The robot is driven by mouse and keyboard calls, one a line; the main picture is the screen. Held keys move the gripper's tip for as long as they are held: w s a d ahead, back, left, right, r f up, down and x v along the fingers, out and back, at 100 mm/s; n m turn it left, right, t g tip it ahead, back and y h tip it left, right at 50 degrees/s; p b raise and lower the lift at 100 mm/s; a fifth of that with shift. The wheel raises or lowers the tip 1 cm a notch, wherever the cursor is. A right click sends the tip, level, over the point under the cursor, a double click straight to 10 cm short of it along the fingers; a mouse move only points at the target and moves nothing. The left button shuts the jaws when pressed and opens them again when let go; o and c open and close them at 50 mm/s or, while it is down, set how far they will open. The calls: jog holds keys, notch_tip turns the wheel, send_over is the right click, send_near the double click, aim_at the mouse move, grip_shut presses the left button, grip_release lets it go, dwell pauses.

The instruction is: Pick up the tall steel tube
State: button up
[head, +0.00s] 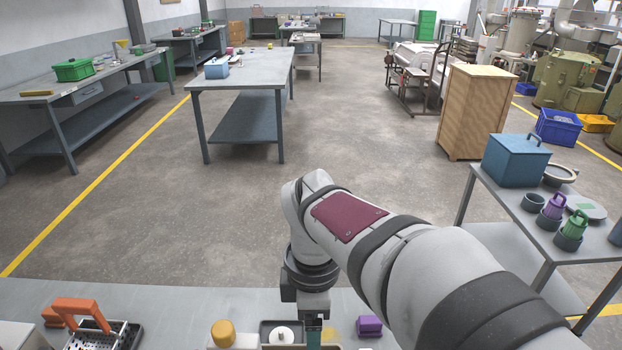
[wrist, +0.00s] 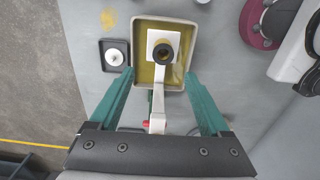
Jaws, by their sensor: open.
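I cannot make out a tall steel tube for certain in either view. My gripper (wrist: 160,76) is open, its two teal fingers spread apart. In the head view, my gripper (head: 313,325) hangs low over the front bench. Ahead of and between the fingers in the wrist view is a pale tray (wrist: 138,40) with an olive-yellow inside. In it shows a white square piece (wrist: 153,36) with a dark ring (wrist: 163,52) over it. A pale bar (wrist: 158,100) with a red spot runs from the ring back between the fingers. Whether it touches them is unclear.
A small dark tray (wrist: 115,66) with a white round part stands left of the pale tray. A maroon round object (wrist: 262,28) and a white machine (wrist: 296,55) are at the right. In the head view, a yellow-topped piece (head: 222,332) and a purple block (head: 369,325) flank the gripper.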

jog(key=f, duration=1.1)
jog(key=shift+s+d+f, duration=0.1)
jog(key=shift+s+d, duration=0.1)
jog(key=shift+s, duration=0.05)
grip_shut()
